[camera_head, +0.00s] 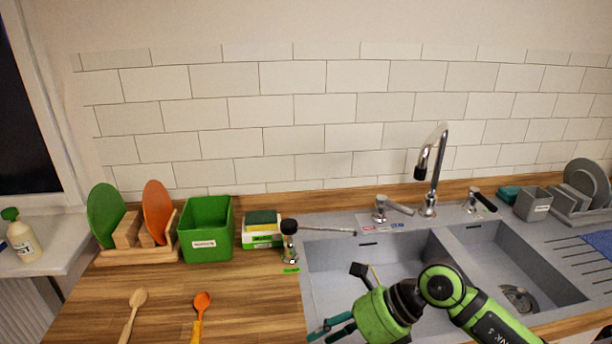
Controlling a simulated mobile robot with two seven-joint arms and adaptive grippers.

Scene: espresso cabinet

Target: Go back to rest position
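My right arm reaches in from the lower right over the front of the sink (330,270). My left arm and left gripper are not in view.
A tall faucet (432,165) stands behind the sink.

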